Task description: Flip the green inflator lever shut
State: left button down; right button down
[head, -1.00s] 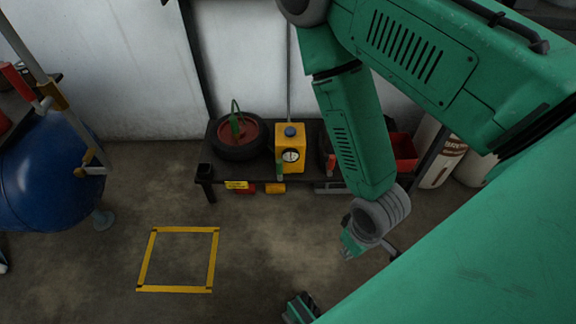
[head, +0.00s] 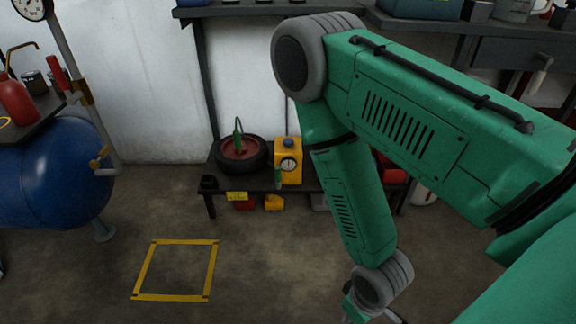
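A yellow inflator box (head: 288,163) with a round white gauge and a blue knob on top stands on a low dark bench by the back wall. A small green piece (head: 278,178) hangs at its left front edge. Another green piece (head: 239,136) stands upright on the red hub of the wheel beside it. I cannot tell for sure which is the inflator lever. My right gripper (head: 368,310) is low at the bottom edge, partly cut off, in front of the bench and apart from it. Its opening does not show clearly. My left gripper is out of view.
The black wheel (head: 220,155) lies on the low bench (head: 208,183). A blue tank (head: 60,175) stands at left with a red bottle (head: 17,100) above it. A yellow floor square (head: 176,297) is clear. My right arm hides the bench's right part.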

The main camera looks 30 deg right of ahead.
aim_at(278, 168)
jog(key=i+l, duration=0.7)
jog(key=i+l+u, duration=0.1)
jog(key=i+l, duration=0.6)
jog(key=l, duration=0.2)
